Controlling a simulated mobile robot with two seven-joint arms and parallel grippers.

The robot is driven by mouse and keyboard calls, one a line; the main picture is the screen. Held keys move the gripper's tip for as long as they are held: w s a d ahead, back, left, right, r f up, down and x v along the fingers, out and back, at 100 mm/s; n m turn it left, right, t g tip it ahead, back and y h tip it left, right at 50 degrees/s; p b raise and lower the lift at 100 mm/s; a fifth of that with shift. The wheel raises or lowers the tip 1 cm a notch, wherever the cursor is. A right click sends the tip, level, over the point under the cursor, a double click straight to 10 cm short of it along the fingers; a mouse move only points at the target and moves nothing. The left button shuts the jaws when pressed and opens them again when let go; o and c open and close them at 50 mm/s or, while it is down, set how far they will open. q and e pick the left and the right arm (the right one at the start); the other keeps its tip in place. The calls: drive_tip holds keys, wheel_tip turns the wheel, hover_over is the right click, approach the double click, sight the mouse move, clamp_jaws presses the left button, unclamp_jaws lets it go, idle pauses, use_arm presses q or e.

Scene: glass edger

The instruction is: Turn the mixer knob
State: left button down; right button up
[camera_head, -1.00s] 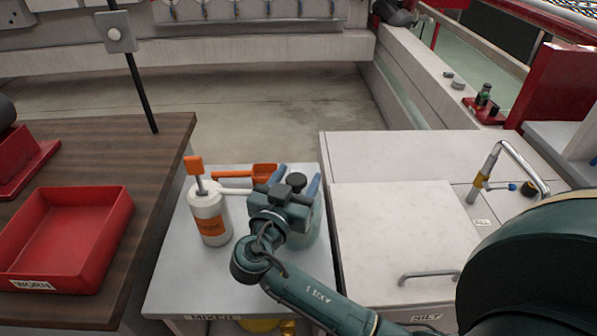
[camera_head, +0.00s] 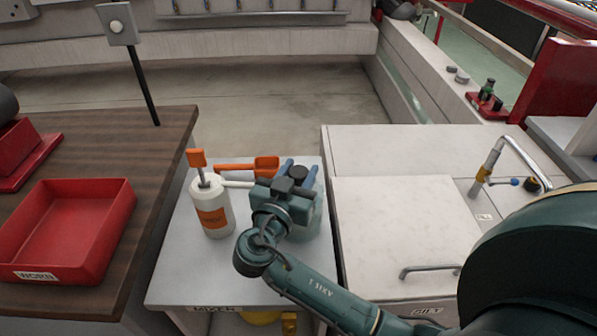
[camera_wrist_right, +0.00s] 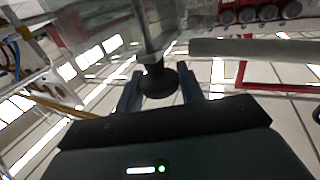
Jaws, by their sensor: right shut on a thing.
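The black mixer knob (camera_head: 298,173) sits over the bench marked MIXER (camera_head: 180,275), on top of a mostly hidden, bluish see-through vessel (camera_head: 318,222). My right gripper (camera_head: 300,169) reaches in from the front and is shut on the knob, with one bluish finger on each side. In the right wrist view the dark round knob (camera_wrist_right: 160,83) lies between the two fingers (camera_wrist_right: 159,88), on a stem. The turn of the knob cannot be read. My left gripper is not in view.
A white pump bottle (camera_head: 212,207) with an orange label stands left of the gripper, and an orange scoop (camera_head: 266,163) lies behind it. A red tray (camera_head: 120,225) marked WORN is at left. A lidded cabinet (camera_head: 390,220) and bent tap (camera_head: 518,146) are at right.

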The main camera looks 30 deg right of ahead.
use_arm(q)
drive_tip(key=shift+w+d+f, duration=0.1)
use_arm(e)
drive_tip(key=shift+f+n+t+y, duration=0.1)
drive_tip(key=shift+n+t+y, duration=0.2)
drive_tip(key=shift+t, duration=0.1)
drive_tip(key=shift+d+n+t+y+b, duration=0.1)
drive_tip(key=shift+n+t+y+b, duration=0.95)
drive_tip(key=shift+y, duration=0.15)
drive_tip(key=n+t+y+b, duration=0.1)
drive_tip(key=n+y, duration=0.1)
drive_tip(key=y, duration=0.1)
drive_tip(key=shift+n+t+y, duration=0.25)
drive_tip(key=shift+t+y, duration=0.05)
drive_tip(key=shift+t, duration=0.05)
drive_tip(key=n+y, duration=0.1)
drive_tip(key=n+t+y, duration=0.1)
drive_tip(key=y, duration=0.1)
drive_tip(key=n+y, duration=0.1)
drive_tip(key=y, duration=0.1)
drive_tip(key=shift+r+p, duration=0.25)
drive_tip(key=shift+p, duration=0.1)
use_arm(q)
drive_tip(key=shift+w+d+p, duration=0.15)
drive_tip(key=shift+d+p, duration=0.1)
drive_tip(key=shift+p, duration=0.25)
use_arm(e)
drive_tip(key=shift+n+y, duration=1.2)
drive_tip(key=shift+y, duration=0.8)
